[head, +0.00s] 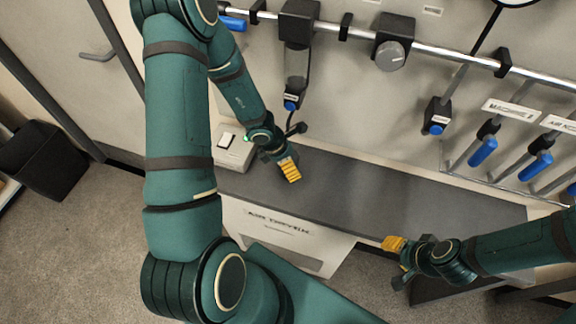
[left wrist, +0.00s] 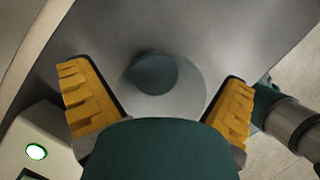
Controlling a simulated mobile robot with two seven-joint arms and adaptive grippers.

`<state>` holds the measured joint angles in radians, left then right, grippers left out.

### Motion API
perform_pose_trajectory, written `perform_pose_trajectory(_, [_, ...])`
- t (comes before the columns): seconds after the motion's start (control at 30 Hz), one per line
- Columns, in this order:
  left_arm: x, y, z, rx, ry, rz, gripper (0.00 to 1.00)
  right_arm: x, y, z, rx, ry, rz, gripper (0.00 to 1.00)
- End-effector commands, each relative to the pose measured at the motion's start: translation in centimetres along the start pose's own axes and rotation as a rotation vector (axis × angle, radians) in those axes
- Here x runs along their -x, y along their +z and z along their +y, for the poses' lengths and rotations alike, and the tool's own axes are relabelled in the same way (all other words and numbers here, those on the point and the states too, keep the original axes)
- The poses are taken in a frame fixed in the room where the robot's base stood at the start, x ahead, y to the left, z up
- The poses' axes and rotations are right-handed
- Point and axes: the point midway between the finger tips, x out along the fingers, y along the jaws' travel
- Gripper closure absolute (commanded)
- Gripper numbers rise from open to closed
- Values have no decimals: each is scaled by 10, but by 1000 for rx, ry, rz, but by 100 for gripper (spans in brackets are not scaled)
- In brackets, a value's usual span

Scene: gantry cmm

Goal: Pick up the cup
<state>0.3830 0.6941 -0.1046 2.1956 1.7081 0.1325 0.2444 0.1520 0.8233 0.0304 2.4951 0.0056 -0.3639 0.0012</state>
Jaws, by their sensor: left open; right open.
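I cannot clearly make out a cup in the head view. In the left wrist view a round grey shape with a darker disc (left wrist: 152,73) lies between and beyond the fingers; it may be the cup or a shadow, I cannot tell. My left gripper (head: 289,170) is over the back left of the dark grey bench top (head: 400,195). Its yellow fingers are spread with nothing between them in the left wrist view (left wrist: 158,105). My right gripper (head: 394,244) is at the bench's front edge on the right, with its yellow pad showing.
A pale box (head: 235,148) with a white switch stands left of my left gripper. A metal rail (head: 440,52) with black clamps and hanging blue-handled tools (head: 483,151) runs along the back. A black bin (head: 42,160) is on the left floor. The bench middle is clear.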

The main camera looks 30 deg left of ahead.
Motion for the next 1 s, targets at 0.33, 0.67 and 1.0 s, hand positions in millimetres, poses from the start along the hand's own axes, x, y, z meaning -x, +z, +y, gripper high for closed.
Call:
perform_pose_trajectory(0.33, [1,0,0,0,0,0,66,0,0,0,0,0,0,53])
perform_pose_trajectory(0.67, [1,0,0,0,0,-1,72,0,0,0,0,0,0,53])
perform_pose_trajectory(1.0, [10,2,1,0,0,-1,72,10,-1,-3,0,-1,0,53])
